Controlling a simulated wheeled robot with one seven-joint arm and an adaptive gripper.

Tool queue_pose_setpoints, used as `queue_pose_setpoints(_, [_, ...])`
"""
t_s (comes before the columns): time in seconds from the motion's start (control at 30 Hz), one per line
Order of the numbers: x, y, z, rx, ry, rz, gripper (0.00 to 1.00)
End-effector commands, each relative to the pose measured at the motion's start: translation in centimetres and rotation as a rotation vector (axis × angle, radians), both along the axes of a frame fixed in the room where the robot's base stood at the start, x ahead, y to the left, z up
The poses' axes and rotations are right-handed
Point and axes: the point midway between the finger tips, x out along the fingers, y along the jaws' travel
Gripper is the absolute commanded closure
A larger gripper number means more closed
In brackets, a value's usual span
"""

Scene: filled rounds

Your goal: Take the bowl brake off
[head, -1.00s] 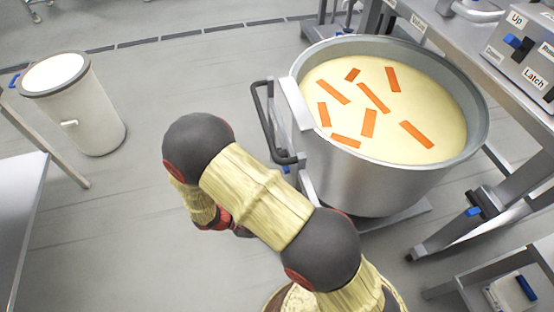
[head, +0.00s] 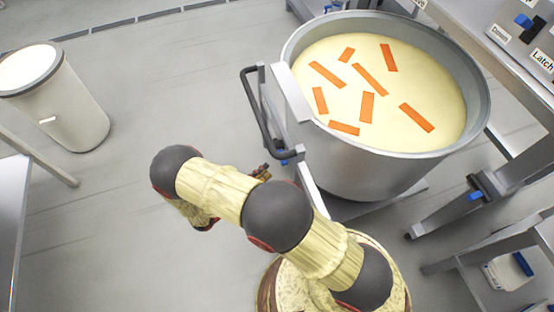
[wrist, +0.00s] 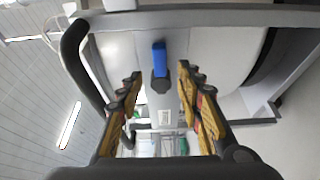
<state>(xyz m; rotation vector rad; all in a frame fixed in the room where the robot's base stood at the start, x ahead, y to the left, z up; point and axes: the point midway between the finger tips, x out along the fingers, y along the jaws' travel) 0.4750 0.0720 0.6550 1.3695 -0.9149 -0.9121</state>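The bowl (head: 375,170) is a big steel tub filled with a pale mass topped by several orange strips. A frame with a black push handle (head: 258,115) is on its left side. A small blue lever, likely the brake (head: 285,162), sits low on this side. In the wrist view a blue lever (wrist: 159,55) on a dark hub shows straight ahead, on a steel upright. My gripper (wrist: 159,75) is open and empty, its fingers on either side of the lever's line; contact cannot be told. In the head view the gripper (head: 262,172) is partly hidden behind my arm.
The black handle bar (wrist: 75,60) passes close on the left in the wrist view. A machine with a labelled control panel (head: 520,35) stands right of the bowl. A white bin (head: 60,110) and table edge (head: 10,220) are left. The floor between is clear.

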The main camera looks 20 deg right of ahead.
Motion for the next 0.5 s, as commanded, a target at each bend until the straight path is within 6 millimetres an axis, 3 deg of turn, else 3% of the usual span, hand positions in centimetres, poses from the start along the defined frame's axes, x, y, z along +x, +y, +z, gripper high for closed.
queue_pose_setpoints(0.5, [2.5,-6.2,-0.1,0.001,-0.001,-0.004,0.64])
